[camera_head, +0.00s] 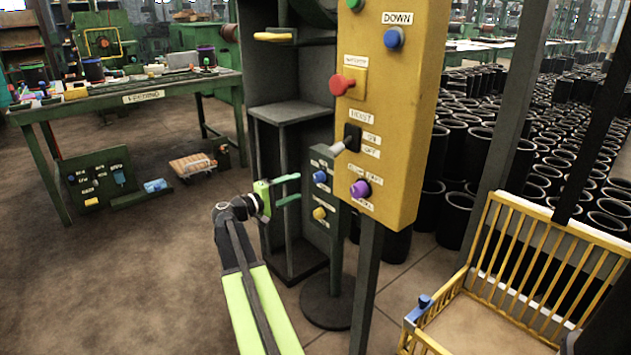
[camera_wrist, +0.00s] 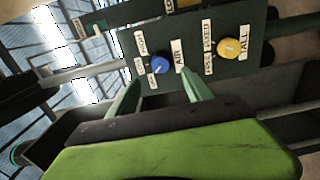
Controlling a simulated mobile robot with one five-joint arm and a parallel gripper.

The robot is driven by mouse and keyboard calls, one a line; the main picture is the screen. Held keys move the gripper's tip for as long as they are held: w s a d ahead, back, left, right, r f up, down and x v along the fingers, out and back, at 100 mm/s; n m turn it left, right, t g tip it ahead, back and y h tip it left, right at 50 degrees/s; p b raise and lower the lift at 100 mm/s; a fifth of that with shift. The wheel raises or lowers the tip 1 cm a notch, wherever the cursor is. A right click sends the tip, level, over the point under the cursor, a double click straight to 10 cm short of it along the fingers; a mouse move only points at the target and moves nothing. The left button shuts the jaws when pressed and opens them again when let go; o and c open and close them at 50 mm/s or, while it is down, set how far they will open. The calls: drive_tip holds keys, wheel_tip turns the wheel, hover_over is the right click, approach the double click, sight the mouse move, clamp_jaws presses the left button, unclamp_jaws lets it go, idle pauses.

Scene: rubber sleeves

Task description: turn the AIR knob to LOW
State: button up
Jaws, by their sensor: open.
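The AIR knob is the blue knob (camera_head: 320,177) on a small dark green panel (camera_head: 322,240). In the wrist view the blue knob (camera_wrist: 160,66) sits beside the AIR label, with small labels along its other side. I cannot read its setting surely. My gripper (camera_head: 298,187) is open and empty, just left of the panel in the head view, with fingertips short of the knob. In the wrist view my gripper (camera_wrist: 162,88) has its two green fingers apart, with the blue knob ahead between them.
A yellow knob (camera_head: 319,213) is below the blue one. The yellow control box (camera_head: 400,130), with a red knob (camera_head: 340,85), a lever (camera_head: 345,143) and a purple knob (camera_head: 360,188), stands close right. Shelves (camera_head: 285,112) stand behind.

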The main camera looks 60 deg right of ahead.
sight(316, 179)
drive_tip(key=x, duration=0.9)
